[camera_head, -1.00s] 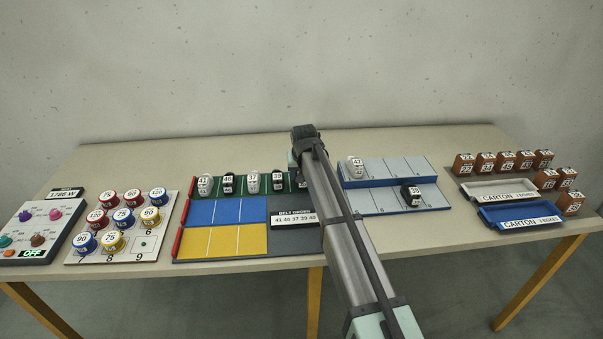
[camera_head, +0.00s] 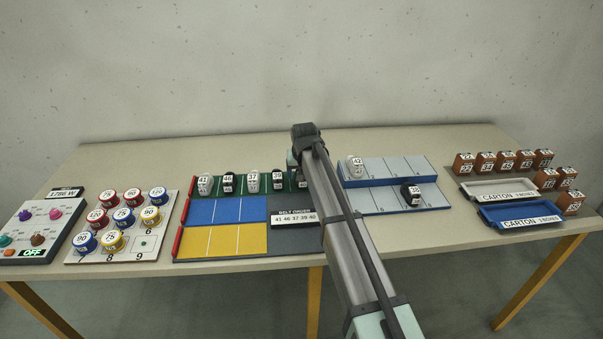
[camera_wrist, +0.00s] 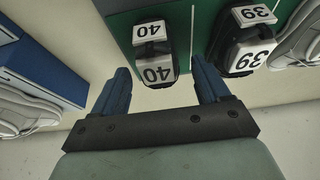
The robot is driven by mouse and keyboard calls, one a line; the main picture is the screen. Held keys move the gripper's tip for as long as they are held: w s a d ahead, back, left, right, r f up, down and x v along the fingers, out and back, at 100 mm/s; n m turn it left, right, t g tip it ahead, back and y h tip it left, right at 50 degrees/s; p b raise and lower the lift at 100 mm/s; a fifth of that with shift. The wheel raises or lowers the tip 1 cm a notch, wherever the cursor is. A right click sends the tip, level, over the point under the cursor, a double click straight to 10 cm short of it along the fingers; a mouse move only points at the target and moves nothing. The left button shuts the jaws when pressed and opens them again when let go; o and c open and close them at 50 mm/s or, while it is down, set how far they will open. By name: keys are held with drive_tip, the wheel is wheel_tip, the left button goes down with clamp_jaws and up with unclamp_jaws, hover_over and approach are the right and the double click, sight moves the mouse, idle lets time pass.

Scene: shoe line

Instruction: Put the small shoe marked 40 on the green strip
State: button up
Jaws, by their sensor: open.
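The shoe marked 40 (camera_wrist: 155,50) is dark with white number tags. In the wrist view it stands on the green strip (camera_wrist: 204,30), beside the shoe marked 39 (camera_wrist: 245,45) with a white line between them. My gripper (camera_wrist: 161,85) is open, one finger on each side of the 40 shoe's end, with visible gaps.
Shoes marked 41 (camera_head: 205,185), 46 (camera_head: 228,184) and others stand along the strip. To the right, a blue-edged rack (camera_head: 385,180) holds a white shoe marked 42 (camera_head: 355,167) and a black one (camera_head: 411,194). Cartons (camera_head: 520,214) lie farther right.

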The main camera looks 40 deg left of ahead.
drive_tip(key=v, duration=1.1)
drive_tip(key=shift+r, duration=0.25)
drive_tip(key=shift+d, duration=0.1)
